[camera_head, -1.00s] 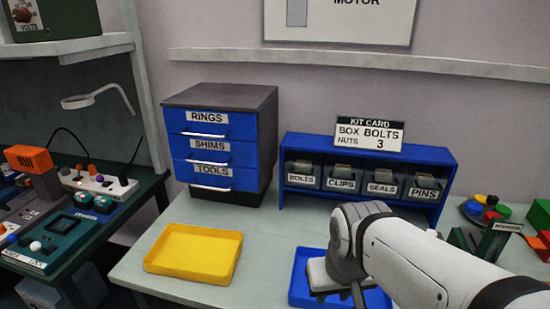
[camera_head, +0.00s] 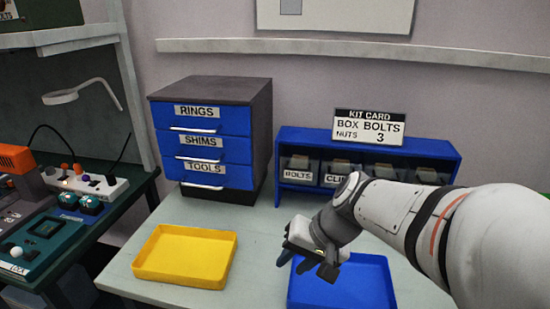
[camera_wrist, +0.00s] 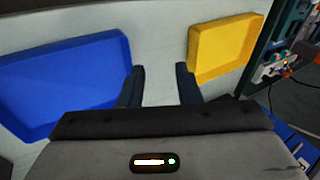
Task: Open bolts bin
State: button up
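The bolts bin (camera_head: 298,170) is a dark bin with a white BOLTS label, at the left end of the blue rack (camera_head: 455,160) at the back of the table. It sits in the rack beside the clips bin (camera_head: 336,174). My gripper (camera_head: 304,266) is in front of the rack and below the bolts bin in the head view, over the table by the blue tray's left edge. It is apart from the bin. In the wrist view its two dark fingers (camera_wrist: 160,86) stand apart with bare table showing between them, so it is open and empty.
A blue tray (camera_head: 345,285) and a yellow tray (camera_head: 185,257) lie on the table, both empty where visible. A drawer cabinet (camera_head: 215,135) stands left of the rack. A kit card (camera_head: 369,128) stands on the rack.

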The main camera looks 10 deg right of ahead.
jog(key=w+a+m+t+y+b, duration=0.1)
jog(key=w+m+t+y, duration=0.15)
jog(key=w, duration=0.45)
jog(key=m+t+b, duration=0.3)
jog(key=m+t, duration=0.6)
send_near(300, 170)
jog(key=x, duration=0.3)
jog(key=p+x, duration=0.1)
jog(key=x, duration=0.6)
jog(key=shift+w+a+f, duration=0.1)
jog(key=shift+w+f, duration=0.05)
jog(key=shift+w, duration=0.05)
grip_shut()
